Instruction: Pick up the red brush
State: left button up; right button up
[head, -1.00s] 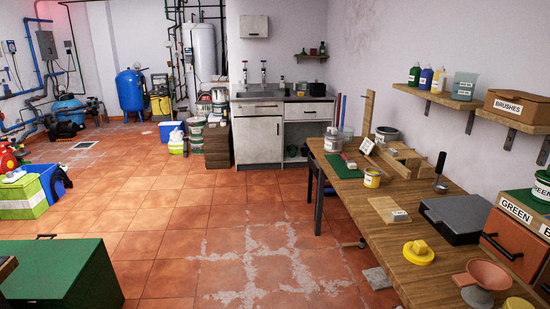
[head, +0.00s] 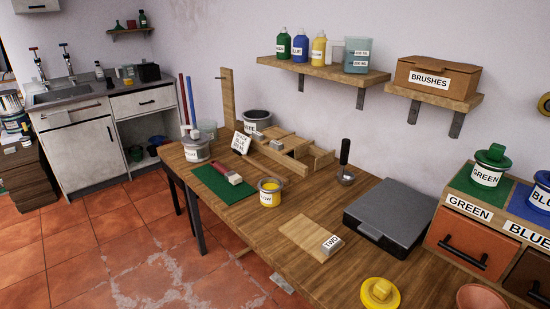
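A small brush with a red part (head: 221,167) and a pale end lies flat on a green mat (head: 208,183) on the wooden workbench. It is at the left part of the bench, between a white-labelled tin and the yellow tin. Nothing covers it. Neither of my grippers shows in the head view.
The yellow tin (head: 270,193), a white-labelled tin (head: 196,148) and a small sign (head: 241,142) stand near the mat. A wooden board (head: 303,234), a black case (head: 390,214) and a yellow lid (head: 380,293) lie to the right. A box marked BRUSHES (head: 436,82) sits on a shelf.

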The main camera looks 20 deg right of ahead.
aim_at(231, 176)
jog(key=i+j+z, duration=0.25)
jog(key=z, duration=0.25)
jog(key=i+j+z, duration=0.3)
jog(key=z, duration=0.15)
jog(key=i+j+z, duration=0.15)
jog(key=j+z, duration=0.35)
jog(key=i+j+z, duration=0.1)
jog(key=j+z, duration=0.35)
jog(key=j, duration=0.4)
jog(key=u, duration=1.15)
jog(key=j+z, duration=0.1)
jog(key=i+j, duration=0.05)
